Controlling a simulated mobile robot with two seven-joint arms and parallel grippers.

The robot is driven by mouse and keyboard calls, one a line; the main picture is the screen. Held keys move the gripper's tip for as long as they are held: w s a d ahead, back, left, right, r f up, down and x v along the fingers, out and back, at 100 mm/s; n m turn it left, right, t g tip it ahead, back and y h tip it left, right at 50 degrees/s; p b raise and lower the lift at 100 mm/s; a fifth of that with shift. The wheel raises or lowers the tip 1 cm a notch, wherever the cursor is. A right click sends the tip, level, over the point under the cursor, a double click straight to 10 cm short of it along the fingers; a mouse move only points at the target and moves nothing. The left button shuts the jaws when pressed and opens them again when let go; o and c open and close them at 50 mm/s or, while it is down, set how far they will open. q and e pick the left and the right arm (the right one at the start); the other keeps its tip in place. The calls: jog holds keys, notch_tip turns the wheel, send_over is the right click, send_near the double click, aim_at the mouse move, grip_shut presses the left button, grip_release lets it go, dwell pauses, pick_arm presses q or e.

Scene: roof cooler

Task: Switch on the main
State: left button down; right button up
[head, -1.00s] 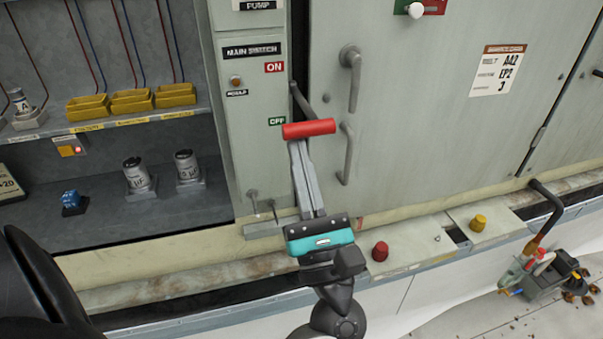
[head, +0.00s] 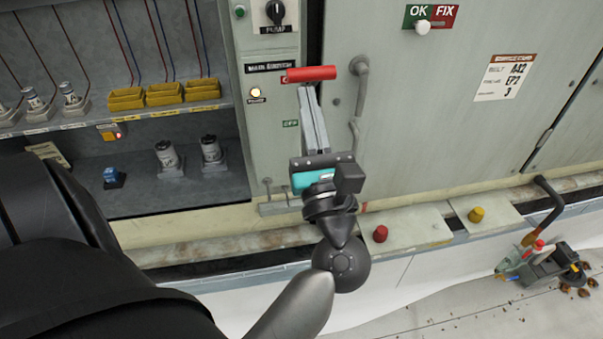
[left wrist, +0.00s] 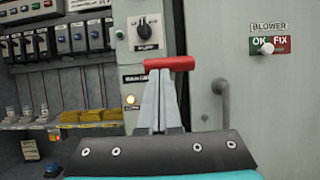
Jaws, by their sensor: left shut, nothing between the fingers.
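The main switch's red handle (head: 309,74) is up beside the ON mark, and it covers most of that mark. The "MAIN SWITCH" label (head: 270,67) is just left of it. A small round lamp (head: 255,92) below the label glows pale yellow. My left gripper (head: 307,92) is shut, with its fingertips just under the red handle, seemingly against it. In the left wrist view the red handle (left wrist: 169,63) lies across the fingertips, not between them. The OFF mark (head: 291,124) is lower, left of the fingers. My right gripper is not in view.
A pump knob (head: 275,13) is above the switch. A grey door handle (head: 359,88) stands close right of the red handle. Red (head: 380,234) and yellow (head: 477,215) knobs sit on the ledge below. Shelves with yellow bins (head: 165,94) are at left.

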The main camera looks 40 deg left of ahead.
pick_arm(q)
jog(key=shift+w+a+r+p, duration=0.1)
jog(key=shift+a+r+p, duration=0.1)
jog(key=shift+r, duration=0.2)
jog(key=shift+w+a+r+p, duration=0.1)
jog(key=shift+r+p, duration=0.05)
jog(key=shift+r, duration=0.4)
